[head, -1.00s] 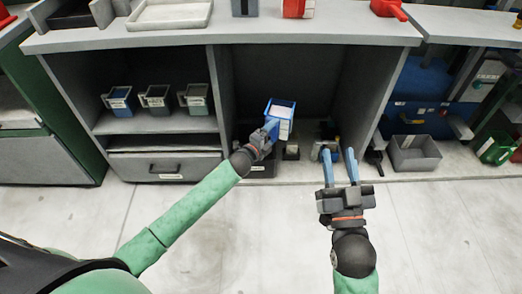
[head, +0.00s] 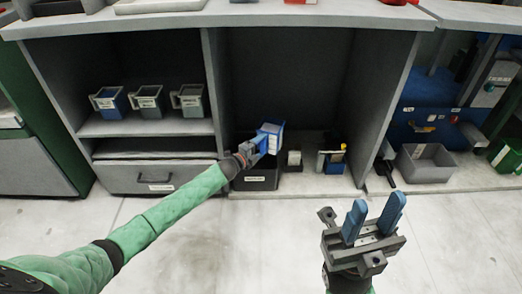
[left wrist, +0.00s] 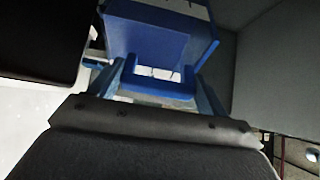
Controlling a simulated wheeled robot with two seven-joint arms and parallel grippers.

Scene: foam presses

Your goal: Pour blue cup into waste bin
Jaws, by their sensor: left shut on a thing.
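My left gripper (head: 254,147) is shut on the blue cup (head: 272,142), which has a white label on its side. The cup is over the dark waste bin (head: 258,183), on the floor of the open cabinet bay. It looks tilted in the head view; I cannot tell whether anything is leaving it. The cup (left wrist: 145,45) also fills the upper middle of the left wrist view, between the blue fingers. My right gripper (head: 374,212) is open and empty, in front of the cabinet at the lower right.
Three labelled cups (head: 148,103) stand on the left shelf above a drawer (head: 160,178). A grey open bin (head: 425,165) stands farther right. The bay's upper part is empty.

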